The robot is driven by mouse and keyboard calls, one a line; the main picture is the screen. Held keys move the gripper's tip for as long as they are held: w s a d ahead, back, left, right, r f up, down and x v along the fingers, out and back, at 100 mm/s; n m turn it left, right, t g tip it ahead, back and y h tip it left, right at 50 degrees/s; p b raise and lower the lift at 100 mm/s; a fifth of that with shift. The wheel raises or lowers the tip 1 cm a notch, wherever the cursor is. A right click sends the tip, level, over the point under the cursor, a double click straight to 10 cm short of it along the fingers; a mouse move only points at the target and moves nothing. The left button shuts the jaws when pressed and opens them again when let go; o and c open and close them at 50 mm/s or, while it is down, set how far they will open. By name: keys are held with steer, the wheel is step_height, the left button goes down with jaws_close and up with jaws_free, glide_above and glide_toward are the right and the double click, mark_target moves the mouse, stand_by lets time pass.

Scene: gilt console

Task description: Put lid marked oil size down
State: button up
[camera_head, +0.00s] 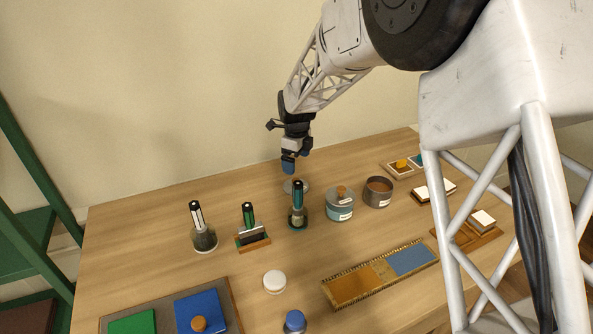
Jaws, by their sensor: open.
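My gripper (289,163) is open, pointing down with blue fingertips, above the back of the table. A flat grey disc (295,187), which may be a lid, lies on the table just below it; they look apart. A teal-grey pot (340,212) with a white label has a lid with an orange knob (341,191) on it. To its right, a brown-grey pot (379,192) with a white label stands open with no lid on it. The label writing is too small to read, so I cannot tell which is marked oil size.
Brush-like tools stand in a glass jar (204,238), a wooden holder (253,240) and a dark jar (298,221). A white round piece (274,281), a blue-topped piece (294,321), a gilt-edged panel (380,273) and a tray (238,300) lie in front. Bare wood (140,225) shows at back left.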

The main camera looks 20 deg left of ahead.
steer(key=shift+r, duration=1.55)
steer(key=s+d+r+n, duration=0.3)
steer(key=s+d+r, duration=0.2)
steer(key=d, duration=0.5)
steer(key=s+d+r+n+t, duration=0.1)
steer(key=s+d+r+n, duration=0.3)
steer(key=d, duration=0.7)
steer(key=s+d+r+n, duration=0.2)
steer(key=s+d+r, duration=0.35)
steer(key=d, duration=0.45)
steer(key=s+d+n, duration=0.5)
steer(key=s+d, duration=0.3)
steer(key=s, duration=0.4)
steer(key=s+d+f+n+t, duration=0.1)
steer(key=s+d+n, duration=0.3)
steer(key=s+d, duration=0.5)
steer(key=s, duration=0.3)
steer(key=shift+s+d+f+n+t, duration=0.15)
steer(key=shift+s+f+n+t, duration=0.15)
steer(key=shift+s+n, duration=0.1)
